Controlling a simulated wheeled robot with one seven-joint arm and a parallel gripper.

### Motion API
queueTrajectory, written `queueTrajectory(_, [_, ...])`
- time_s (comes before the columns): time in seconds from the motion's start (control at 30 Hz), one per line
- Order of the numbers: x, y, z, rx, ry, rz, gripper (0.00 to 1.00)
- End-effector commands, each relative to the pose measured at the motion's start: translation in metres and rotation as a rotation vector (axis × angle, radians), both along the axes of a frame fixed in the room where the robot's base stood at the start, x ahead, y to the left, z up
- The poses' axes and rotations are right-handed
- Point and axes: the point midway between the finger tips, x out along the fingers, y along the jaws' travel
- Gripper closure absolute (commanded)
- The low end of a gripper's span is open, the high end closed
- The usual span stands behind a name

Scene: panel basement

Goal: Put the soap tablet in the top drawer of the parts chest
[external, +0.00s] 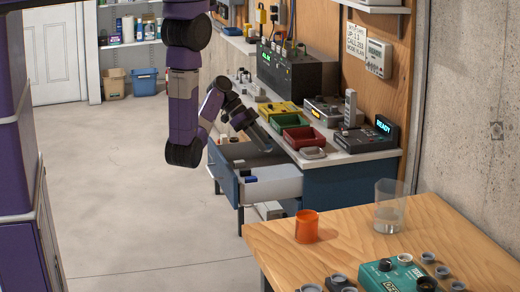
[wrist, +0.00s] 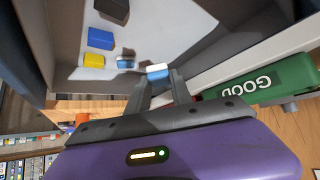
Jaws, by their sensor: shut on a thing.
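My gripper (wrist: 158,85) is shut on a small white-and-blue block, the soap tablet (wrist: 157,70), which shows at the fingertips in the wrist view. The fingertips are over an open drawer (wrist: 190,50) with a pale floor. In the external view my gripper (external: 266,146) angles down over the open drawer (external: 275,188) of the blue parts chest (external: 345,190). The tablet cannot be made out there. Whether it touches the drawer floor cannot be told.
In the drawer lie a blue block (wrist: 100,38), a yellow block (wrist: 93,61), a dark block (wrist: 112,10) and another small blue-and-white piece (wrist: 126,63). A green bin (wrist: 265,82) is beside the drawer. Red (external: 304,139) and green bins stand on the worktop.

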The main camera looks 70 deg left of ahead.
Motion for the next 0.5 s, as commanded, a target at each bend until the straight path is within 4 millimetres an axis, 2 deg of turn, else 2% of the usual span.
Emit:
queueTrajectory(0.03, [0.0,0.0,-0.017,-0.002,0.0,0.003,1.0])
queueTrajectory(0.2, [0.0,-0.001,-0.041,-0.004,0.002,0.0,1.0])
queueTrajectory(0.5, [0.0,0.0,-0.069,-0.002,0.002,0.001,1.0])
